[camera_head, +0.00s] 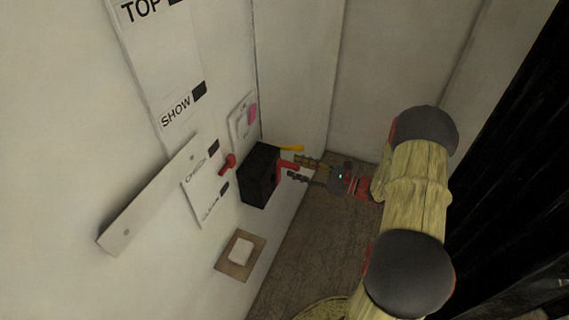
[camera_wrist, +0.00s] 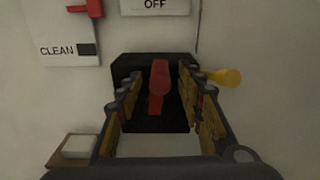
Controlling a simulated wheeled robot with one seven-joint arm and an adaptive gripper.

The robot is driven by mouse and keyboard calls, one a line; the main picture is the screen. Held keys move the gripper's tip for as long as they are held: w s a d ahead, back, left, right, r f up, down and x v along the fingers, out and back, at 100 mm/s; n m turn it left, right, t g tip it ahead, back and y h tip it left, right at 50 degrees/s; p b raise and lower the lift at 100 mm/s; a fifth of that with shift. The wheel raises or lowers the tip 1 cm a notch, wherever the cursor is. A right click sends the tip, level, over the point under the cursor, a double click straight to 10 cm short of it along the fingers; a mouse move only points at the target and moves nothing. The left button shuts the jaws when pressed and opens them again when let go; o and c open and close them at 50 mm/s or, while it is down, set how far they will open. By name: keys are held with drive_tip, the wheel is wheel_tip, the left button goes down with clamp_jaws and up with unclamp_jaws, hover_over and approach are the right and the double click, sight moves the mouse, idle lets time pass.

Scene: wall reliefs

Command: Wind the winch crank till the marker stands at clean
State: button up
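The black winch box (camera_head: 259,172) is fixed to the wall; it also shows in the wrist view (camera_wrist: 125,70). Its red crank (camera_wrist: 160,78) stands out toward me; it shows in the head view (camera_head: 289,164) too. My gripper (camera_head: 297,167) is open in front of the box. In the wrist view its fingers (camera_wrist: 158,88) stand either side of the red crank, with gaps visible. The red marker (camera_head: 228,163) sits between the CHECK and CLEAN squares; in the wrist view the marker (camera_wrist: 92,9) is above the CLEAN label (camera_wrist: 57,50).
A yellow handle (camera_wrist: 224,77) sticks out right of the box, close beside my right finger. An OFF plate (camera_wrist: 155,6) is above. A pale square button on a brown plate (camera_head: 240,252) is below left. SHOW (camera_head: 176,110) and TOP labels are higher up.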

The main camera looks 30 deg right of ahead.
sight(280, 163)
drive_tip(key=x, duration=0.5)
drive_tip(key=shift+w+p, duration=0.1)
drive_tip(key=shift+p, duration=0.2)
drive_tip(key=c, duration=0.3)
clamp_jaws()
idle(0.3)
